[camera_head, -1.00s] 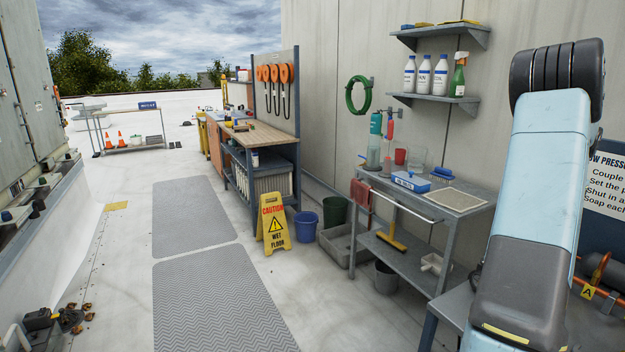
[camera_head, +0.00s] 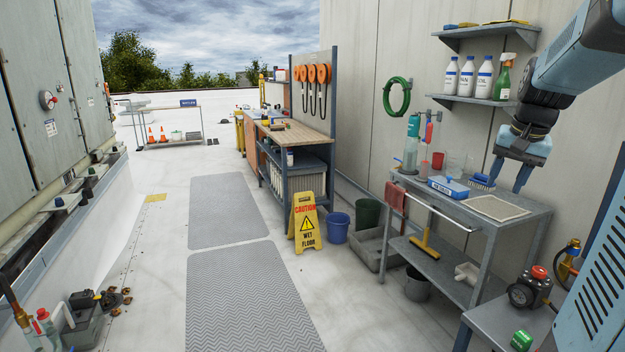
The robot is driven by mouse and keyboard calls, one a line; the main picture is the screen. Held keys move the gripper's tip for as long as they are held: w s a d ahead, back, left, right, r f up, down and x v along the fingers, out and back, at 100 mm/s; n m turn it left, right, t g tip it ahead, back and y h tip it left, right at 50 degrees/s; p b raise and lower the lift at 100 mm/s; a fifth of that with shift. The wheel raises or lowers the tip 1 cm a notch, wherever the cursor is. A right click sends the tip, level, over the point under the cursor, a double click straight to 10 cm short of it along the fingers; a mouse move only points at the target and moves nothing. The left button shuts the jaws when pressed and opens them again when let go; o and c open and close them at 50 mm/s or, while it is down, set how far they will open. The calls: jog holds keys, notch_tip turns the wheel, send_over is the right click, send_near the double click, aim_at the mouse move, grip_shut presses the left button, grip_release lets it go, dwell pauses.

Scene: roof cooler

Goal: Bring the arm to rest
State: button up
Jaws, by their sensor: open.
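My arm reaches in from the upper right in the head view. My gripper (camera_head: 508,184) hangs from it, pointing down over the back right of the grey metal bench (camera_head: 540,216). Its two blue fingers are spread apart with nothing between them. A pale mesh-topped tray (camera_head: 495,207) lies on the bench just below the fingers. A blue brush (camera_head: 482,182) lies close to the left finger. I cannot tell whether the fingertips touch anything.
A shelf (camera_head: 470,101) with white bottles and a green spray bottle (camera_head: 503,78) is on the wall left of the arm. A side table at lower right carries a red-capped gauge fitting (camera_head: 530,290). A yellow wet floor sign (camera_head: 306,222) stands beside open mats.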

jog(key=s+a+f+n+t, duration=0.2)
jog(key=s+a+n, duration=0.4)
jog(key=s+a, duration=1.1)
jog(key=a+f, duration=0.1)
jog(key=a, duration=0.2)
jog(key=shift+s+f+n, duration=0.15)
jog(key=shift+s+n, duration=0.25)
jog(key=shift+s, duration=0.1)
